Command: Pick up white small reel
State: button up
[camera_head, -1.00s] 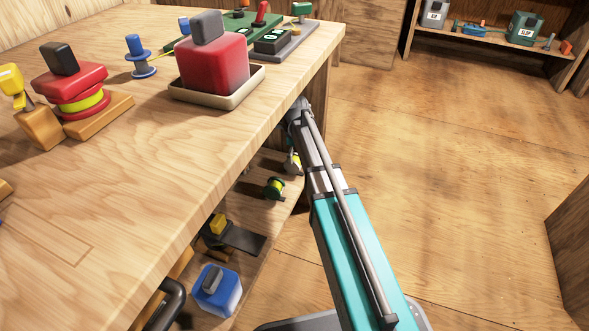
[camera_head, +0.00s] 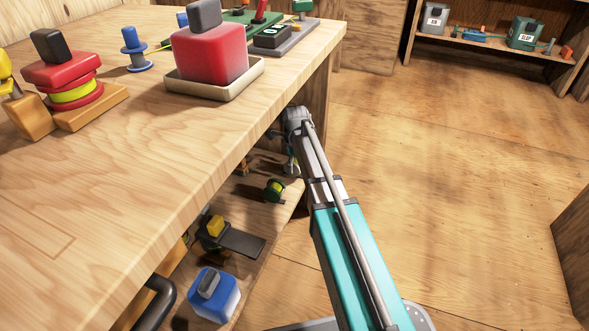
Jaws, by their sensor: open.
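I cannot clearly make out a white small reel. A small pale shape beneath my wrist, on the right side of the lower shelf, is too small and partly covered to name. My gripper (camera_head: 291,164) hangs below the wrist at the end of my arm, just under the table's right edge. It is small and dim in the view, with its jaws apart, and I see nothing held in it. A small green and yellow reel (camera_head: 275,189) stands on the lower shelf (camera_head: 258,211), a little below and left of my gripper.
The wooden table (camera_head: 150,190) overhangs the shelf. On it are a red block (camera_head: 215,55) on a tray, a red and yellow reel (camera_head: 68,75) and a blue spool (camera_head: 134,50). A blue and white container (camera_head: 214,294) is low. The floor (camera_head: 450,180) at right is clear.

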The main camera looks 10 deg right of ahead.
jog(key=shift+c, duration=0.3)
jog(key=c, duration=1.2)
jog(key=shift+o, duration=0.2)
jog(key=shift+r, duration=0.1)
notch_tip(320, 180, up, 2)
jog(key=p, duration=0.2)
jog(key=shift+r+p, duration=0.2)
jog(key=shift+p, duration=0.15)
jog(key=s+d+r+p, duration=0.8)
jog(key=s+r+p, duration=0.2)
jog(key=s, duration=0.1)
jog(key=shift+s+r, duration=0.2)
jog(key=shift+s, duration=0.05)
